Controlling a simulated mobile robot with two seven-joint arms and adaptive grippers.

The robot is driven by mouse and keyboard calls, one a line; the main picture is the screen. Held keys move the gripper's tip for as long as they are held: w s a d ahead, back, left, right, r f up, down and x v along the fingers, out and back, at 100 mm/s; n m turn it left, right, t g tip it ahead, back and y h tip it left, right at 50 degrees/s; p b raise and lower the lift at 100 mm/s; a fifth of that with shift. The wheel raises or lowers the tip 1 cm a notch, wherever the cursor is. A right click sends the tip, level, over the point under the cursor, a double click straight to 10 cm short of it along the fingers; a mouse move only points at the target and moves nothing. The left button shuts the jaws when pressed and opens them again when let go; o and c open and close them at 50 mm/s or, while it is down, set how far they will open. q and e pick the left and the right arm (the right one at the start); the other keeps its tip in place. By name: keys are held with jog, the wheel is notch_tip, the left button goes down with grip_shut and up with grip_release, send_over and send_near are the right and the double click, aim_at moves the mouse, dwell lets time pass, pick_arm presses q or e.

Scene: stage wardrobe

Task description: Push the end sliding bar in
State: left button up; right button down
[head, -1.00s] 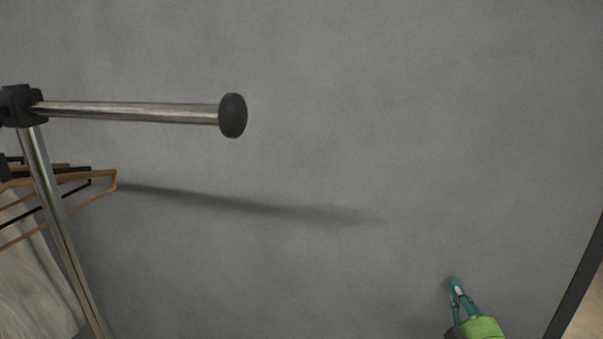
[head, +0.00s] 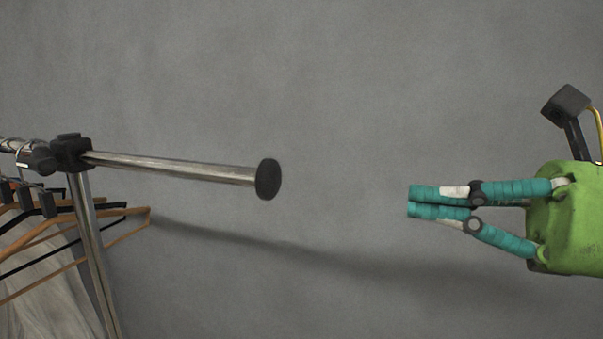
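The end sliding bar (head: 175,167) is a chrome tube that sticks out to the right from a black joint (head: 71,153) on the clothes rack. A round black cap (head: 268,179) covers its free end. My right gripper (head: 410,201) is to the right of the cap, pointing left at about the bar's height, with a clear gap between them. Its teal fingers lie together and hold nothing. My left gripper is not in view.
The rack's upright chrome post (head: 93,255) stands at the left. Several wooden and black hangers (head: 125,225) with a pale garment (head: 58,302) hang beside it. A plain grey wall (head: 350,80) lies behind. The space between cap and gripper is free.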

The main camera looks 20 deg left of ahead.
jog(key=p, duration=0.5)
send_near(271, 182)
jog(key=a, duration=0.5)
jog(key=shift+a+r, duration=0.25)
jog(key=shift+w+a+f+p, duration=0.15)
jog(key=shift+a+p, duration=0.25)
jog(key=shift+a, duration=0.4)
jog(key=shift+f, duration=0.1)
